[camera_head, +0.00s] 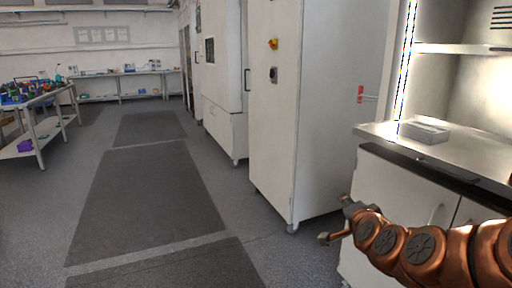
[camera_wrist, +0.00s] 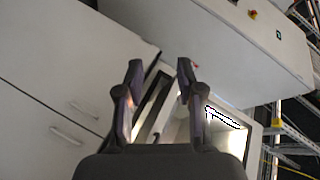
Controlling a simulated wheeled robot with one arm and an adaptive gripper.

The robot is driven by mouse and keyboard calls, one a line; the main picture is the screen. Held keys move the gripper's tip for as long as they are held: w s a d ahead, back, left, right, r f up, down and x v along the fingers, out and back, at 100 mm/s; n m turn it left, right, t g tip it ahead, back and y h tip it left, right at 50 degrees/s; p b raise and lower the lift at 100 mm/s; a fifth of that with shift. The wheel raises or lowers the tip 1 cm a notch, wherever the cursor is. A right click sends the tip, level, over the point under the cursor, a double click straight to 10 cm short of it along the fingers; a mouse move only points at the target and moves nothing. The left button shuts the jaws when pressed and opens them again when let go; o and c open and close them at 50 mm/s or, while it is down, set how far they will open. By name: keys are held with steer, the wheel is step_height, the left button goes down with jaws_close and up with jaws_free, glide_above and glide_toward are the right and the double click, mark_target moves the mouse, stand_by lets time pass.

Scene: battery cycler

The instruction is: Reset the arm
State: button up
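My copper-coloured arm (camera_head: 425,252) reaches in from the right edge of the head view, in front of the white base cabinet. My gripper (camera_head: 338,222) is at its left end, beside the counter's front and away from any surface that I can see. In the wrist view my gripper (camera_wrist: 158,82) has its two dark fingers apart with nothing between them. It is open and empty. The wrist view is tilted, with cabinet fronts behind the fingers.
A tall white cabinet (camera_head: 325,120) with a red and yellow switch stands left of the counter (camera_head: 470,155). A grey box (camera_head: 424,130) lies on the counter. Dark floor mats (camera_head: 150,195) lie along a clear aisle. A cluttered bench (camera_head: 40,135) stands far left.

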steer(key=s+a+f+n+g+y, duration=0.4)
steer(key=s+a+f+n+g, duration=0.5)
steer(key=s, duration=0.5)
steer(key=s+f+n+g+h, duration=0.1)
steer(key=s+f+g, duration=0.2)
steer(key=s, duration=0.6)
steer(key=s+f+n+g+h, duration=0.1)
steer(key=s+f+n+g, duration=0.15)
steer(key=s, duration=0.75)
steer(key=s+d+r+g+h, duration=0.1)
steer(key=s+d+r+g, duration=0.2)
steer(key=s, duration=0.6)
steer(key=s+p+v, duration=0.1)
steer(key=p+v, duration=1.3)
steer(key=shift+s+t+p, duration=0.25)
steer(key=shift+t+p, duration=0.1)
